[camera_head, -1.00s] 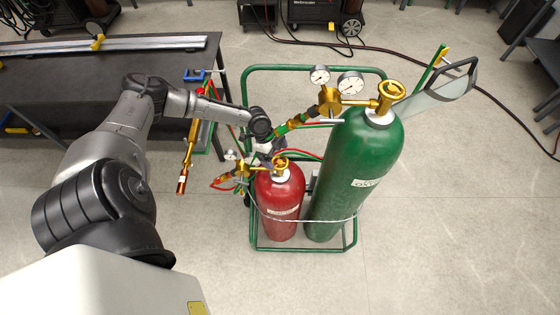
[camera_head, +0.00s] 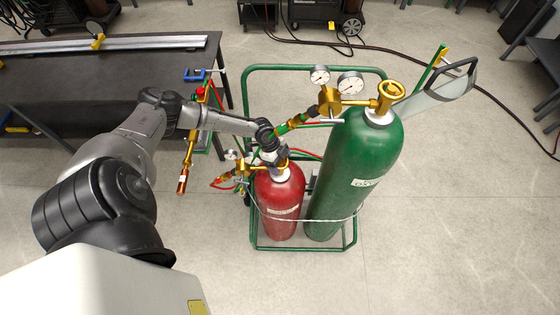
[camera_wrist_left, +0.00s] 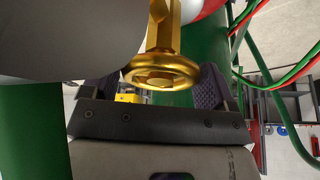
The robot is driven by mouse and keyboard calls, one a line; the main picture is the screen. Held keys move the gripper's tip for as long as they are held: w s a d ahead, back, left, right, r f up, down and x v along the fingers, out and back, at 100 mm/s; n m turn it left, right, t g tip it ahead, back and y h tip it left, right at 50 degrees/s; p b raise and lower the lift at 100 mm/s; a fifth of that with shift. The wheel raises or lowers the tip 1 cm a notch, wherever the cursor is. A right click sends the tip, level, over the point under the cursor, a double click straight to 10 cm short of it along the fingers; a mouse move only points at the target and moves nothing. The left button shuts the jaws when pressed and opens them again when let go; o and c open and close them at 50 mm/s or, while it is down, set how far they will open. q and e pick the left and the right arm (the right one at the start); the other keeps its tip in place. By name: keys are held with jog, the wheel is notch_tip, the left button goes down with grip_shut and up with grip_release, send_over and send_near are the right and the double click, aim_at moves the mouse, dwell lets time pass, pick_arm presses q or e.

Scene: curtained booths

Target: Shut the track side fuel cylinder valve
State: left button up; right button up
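The red fuel cylinder (camera_head: 279,205) stands upright on the left of a green cart, beside the taller green cylinder (camera_head: 355,165). My left gripper (camera_head: 277,158) is over the top of the red cylinder and hides its gold handwheel in the head view. In the left wrist view the gold handwheel (camera_wrist_left: 161,74) sits between the two spread fingers of my left gripper (camera_wrist_left: 155,92). Whether the pads touch the wheel rim cannot be told. My right gripper is not in view.
The cart's green frame (camera_head: 315,69) surrounds the cylinders. Gauges (camera_head: 350,82) and a gold handwheel (camera_head: 391,89) top the green cylinder. A gold torch (camera_head: 188,155) hangs left beside the dark table (camera_head: 95,75). Red and green hoses run close to the gripper. The floor in front is clear.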

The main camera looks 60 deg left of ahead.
pick_arm(q)
jog(key=c, duration=0.6)
jog(key=shift+o, duration=0.2)
jog(key=m+b, duration=0.1)
jog(key=b, duration=0.1)
jog(key=m+g+b, duration=0.1)
jog(key=b, duration=0.1)
jog(key=shift+f+m+h+b, duration=0.25)
jog(key=shift+m+h+b, duration=0.05)
jog(key=shift+b, duration=0.05)
jog(key=shift+r+m+b, duration=0.15)
jog(key=shift+m+b, duration=0.15)
jog(key=shift+m, duration=0.1)
jog(key=shift+r, duration=0.1)
jog(key=o, duration=0.9)
jog(key=shift+w+v, duration=0.15)
jog(key=shift+v, duration=3.3)
jog(key=shift+w+v, duration=0.15)
jog(key=shift+v, duration=3.3)
